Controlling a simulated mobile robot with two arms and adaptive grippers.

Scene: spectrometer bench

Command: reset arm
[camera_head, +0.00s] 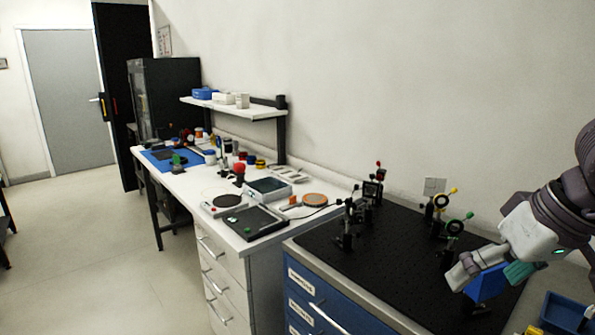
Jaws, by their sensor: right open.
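My right arm comes in from the right edge. Its gripper (487,272) is over the right part of the black optical breadboard (395,262), pointing down and left. The gripper is open. A blue block-like shape (487,285) shows between its pale parts; I cannot tell whether it lies behind the gripper or belongs to it. My left gripper is not in view.
Optical mounts (346,228) stand on the breadboard, with others (440,205) close to my right gripper. A blue bin (565,312) is at lower right. A cluttered white bench (190,180) with a shelf (240,109) runs left. The floor (90,250) at left is clear.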

